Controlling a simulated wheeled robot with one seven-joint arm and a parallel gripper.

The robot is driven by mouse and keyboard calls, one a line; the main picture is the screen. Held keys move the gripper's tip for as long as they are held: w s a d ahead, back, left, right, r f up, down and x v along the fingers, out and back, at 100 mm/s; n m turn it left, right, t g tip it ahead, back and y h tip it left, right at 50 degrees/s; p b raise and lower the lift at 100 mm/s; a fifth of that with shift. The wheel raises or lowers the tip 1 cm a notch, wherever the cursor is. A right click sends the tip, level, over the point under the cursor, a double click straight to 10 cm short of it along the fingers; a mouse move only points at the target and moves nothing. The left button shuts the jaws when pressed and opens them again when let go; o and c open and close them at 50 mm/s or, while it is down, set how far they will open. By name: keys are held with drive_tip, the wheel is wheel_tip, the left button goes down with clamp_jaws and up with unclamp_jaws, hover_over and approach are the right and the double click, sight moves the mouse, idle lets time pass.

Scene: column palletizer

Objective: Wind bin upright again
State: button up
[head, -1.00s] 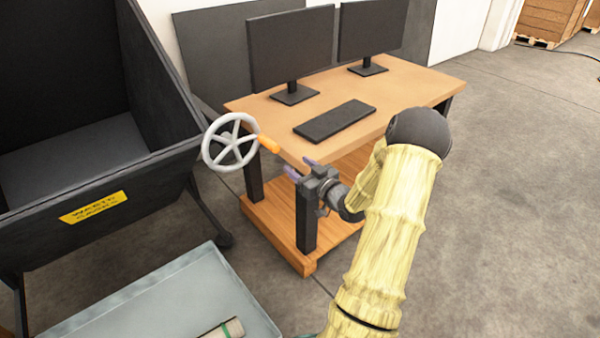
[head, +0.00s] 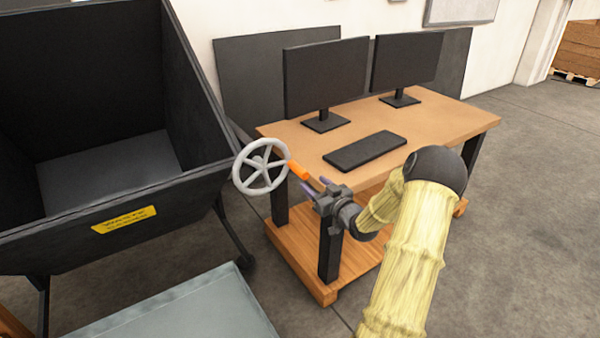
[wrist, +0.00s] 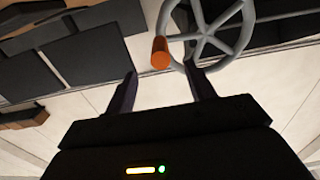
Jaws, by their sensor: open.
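The dark waste bin (head: 185,200) stands at the left with its open top showing and a yellow label on its front. A grey handwheel (head: 262,167) with several spokes is on the bin's right side, and an orange handle (head: 298,171) sticks out from its rim. My gripper (head: 313,187) is open and empty, just right of and slightly below the handle. In the wrist view the orange handle (wrist: 160,54) is beyond the fingertips, roughly between the two fingers, and the wheel (wrist: 238,35) is behind it. The fingers do not visibly touch the handle.
A wooden desk (head: 455,121) with two monitors (head: 326,76) and a keyboard (head: 364,151) stands directly behind and right of my gripper. A grey tray (head: 190,310) is at the lower front left. Open floor (head: 520,230) lies at the right.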

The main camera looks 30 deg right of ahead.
sight(300, 171)
drive_tip(key=shift+w+a+b, duration=0.15)
drive_tip(key=shift+w+b, duration=0.35)
drive_tip(key=shift+w, duration=4.05)
drive_tip(key=shift+c, duration=0.4)
drive_tip(key=c, duration=1.1)
